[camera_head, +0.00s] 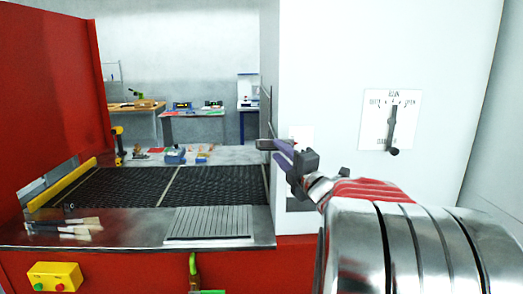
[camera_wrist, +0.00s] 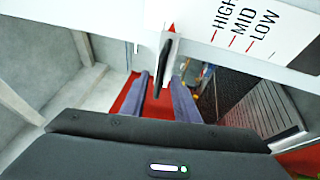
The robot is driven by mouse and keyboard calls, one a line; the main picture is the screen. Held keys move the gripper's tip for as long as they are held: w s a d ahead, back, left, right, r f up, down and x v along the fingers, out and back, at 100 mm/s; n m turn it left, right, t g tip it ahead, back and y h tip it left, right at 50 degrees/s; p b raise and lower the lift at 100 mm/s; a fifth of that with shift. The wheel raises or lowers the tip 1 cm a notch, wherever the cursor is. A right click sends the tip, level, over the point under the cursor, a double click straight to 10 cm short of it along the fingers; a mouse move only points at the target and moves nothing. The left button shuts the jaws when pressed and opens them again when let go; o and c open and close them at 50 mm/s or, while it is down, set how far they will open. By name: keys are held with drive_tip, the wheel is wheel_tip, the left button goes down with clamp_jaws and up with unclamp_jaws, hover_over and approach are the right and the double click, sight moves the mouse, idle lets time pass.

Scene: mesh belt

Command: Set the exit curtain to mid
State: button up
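My gripper (camera_wrist: 159,78) is open in the wrist view, its two purple-grey fingers apart. A dark upright handle (camera_wrist: 164,58) shows between and just beyond the fingertips; I cannot tell whether they touch it. To its right is a white scale plate (camera_wrist: 265,22) with HIGH, MID and LOW beside red marks. Which mark the handle lines up with is not clear. In the head view my gripper (camera_head: 272,148) is by the left edge of the white housing (camera_head: 335,60). The curtain itself cannot be made out.
The black mesh belt (camera_head: 210,186) runs left of the housing, with a ribbed grey plate (camera_head: 210,222) in front. A dial plate with a downward black lever (camera_head: 392,138) is on the housing face. Tools (camera_head: 65,227) lie at the left; a yellow button box (camera_head: 55,277) is below.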

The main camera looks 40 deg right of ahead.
drive_tip(key=shift+x, duration=1.25)
drive_tip(key=shift+c, duration=0.3)
clamp_jaws()
